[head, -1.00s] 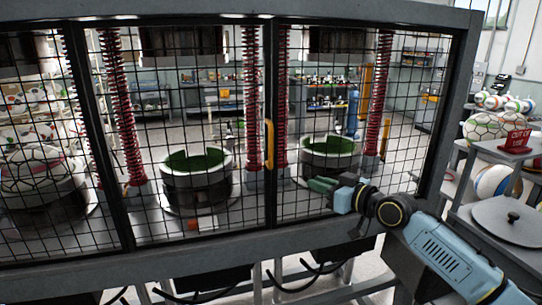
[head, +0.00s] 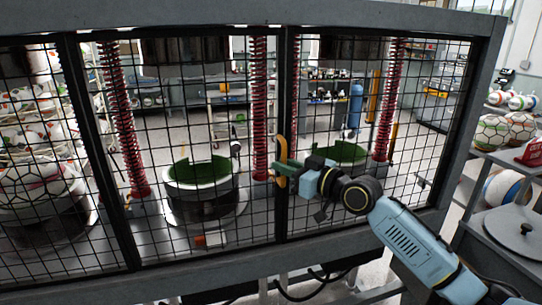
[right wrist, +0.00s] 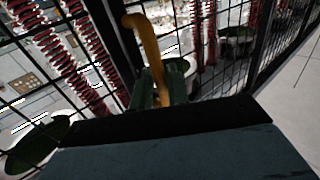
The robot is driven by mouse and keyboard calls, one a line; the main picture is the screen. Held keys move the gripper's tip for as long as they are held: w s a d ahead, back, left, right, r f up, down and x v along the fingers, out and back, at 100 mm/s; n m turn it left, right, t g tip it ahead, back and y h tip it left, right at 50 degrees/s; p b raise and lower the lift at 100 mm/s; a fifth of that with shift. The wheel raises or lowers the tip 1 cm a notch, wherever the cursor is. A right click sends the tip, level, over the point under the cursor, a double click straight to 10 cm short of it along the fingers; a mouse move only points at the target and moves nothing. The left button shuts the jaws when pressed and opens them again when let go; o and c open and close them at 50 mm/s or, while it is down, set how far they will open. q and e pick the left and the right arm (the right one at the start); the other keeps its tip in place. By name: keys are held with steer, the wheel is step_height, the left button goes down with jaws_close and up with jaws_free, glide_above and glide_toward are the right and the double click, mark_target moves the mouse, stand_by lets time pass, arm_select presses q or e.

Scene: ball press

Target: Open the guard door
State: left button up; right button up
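The guard door is a dark-framed black mesh panel (head: 215,130) in front of the press, and it looks closed. Its yellow upright handle (head: 282,150) is on the door near the middle post. In the head view my right gripper (head: 282,174), with green fingers, is at the handle's lower part. In the right wrist view the handle (right wrist: 148,48) runs down between the green fingers (right wrist: 165,85), one on each side. Whether they are clamped on it is unclear. My left gripper is in neither view.
Behind the mesh stand round moulds with green linings (head: 200,172) and red spring columns (head: 259,110). A soccer ball (head: 38,178) sits in the left press station. At right are a shelf with balls (head: 491,131) and a grey round lid (head: 515,228).

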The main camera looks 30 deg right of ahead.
steer(key=shift+w+a, duration=0.1)
steer(key=shift+w, duration=0.25)
steer(key=shift+s, duration=0.1)
steer(key=shift+c, duration=0.4)
jaws_close()
